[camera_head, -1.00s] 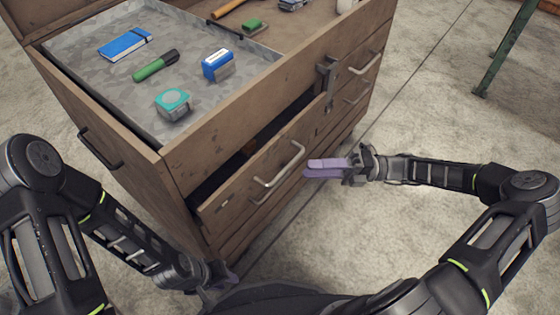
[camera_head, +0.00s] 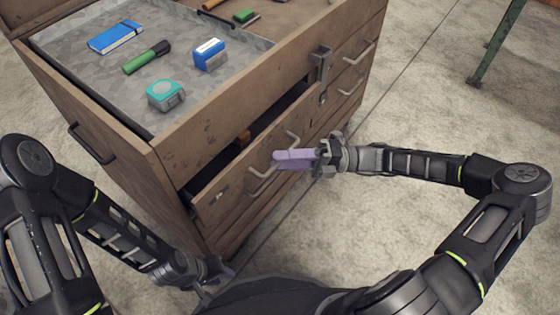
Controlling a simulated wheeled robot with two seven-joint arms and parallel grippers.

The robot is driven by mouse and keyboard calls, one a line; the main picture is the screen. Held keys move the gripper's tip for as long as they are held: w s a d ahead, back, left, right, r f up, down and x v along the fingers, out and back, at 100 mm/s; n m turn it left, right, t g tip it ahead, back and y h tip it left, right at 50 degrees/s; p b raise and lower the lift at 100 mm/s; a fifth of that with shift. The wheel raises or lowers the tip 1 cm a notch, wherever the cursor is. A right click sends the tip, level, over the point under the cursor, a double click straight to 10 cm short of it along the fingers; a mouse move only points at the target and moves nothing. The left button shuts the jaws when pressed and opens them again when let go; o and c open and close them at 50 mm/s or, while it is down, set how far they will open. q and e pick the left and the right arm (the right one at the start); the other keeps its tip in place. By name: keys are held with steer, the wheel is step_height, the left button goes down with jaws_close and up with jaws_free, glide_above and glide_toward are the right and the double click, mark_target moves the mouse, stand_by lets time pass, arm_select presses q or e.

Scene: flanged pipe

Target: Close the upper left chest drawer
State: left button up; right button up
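The upper left drawer (camera_head: 228,196) of the wooden chest (camera_head: 170,160) stands partly open, with a dark gap above its front. A brown item (camera_head: 243,136) shows inside the gap. The drawer has a grey bar handle (camera_head: 262,186). My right gripper (camera_head: 280,160) has purple fingers and is in front of the drawer, overlapping the handle in the picture. Its fingers look close together, with nothing seen between them; whether they touch the drawer I cannot tell. My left gripper (camera_head: 226,272) is low, near the chest's bottom front corner, and partly hidden.
Floor to the right is clear up to a green leg (camera_head: 497,45).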

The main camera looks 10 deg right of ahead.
steer(key=shift+a+r, duration=0.1)
steer(key=shift+a, duration=0.4)
steer(key=shift+c, duration=0.3)
jaws_close()
stand_by(0.8)
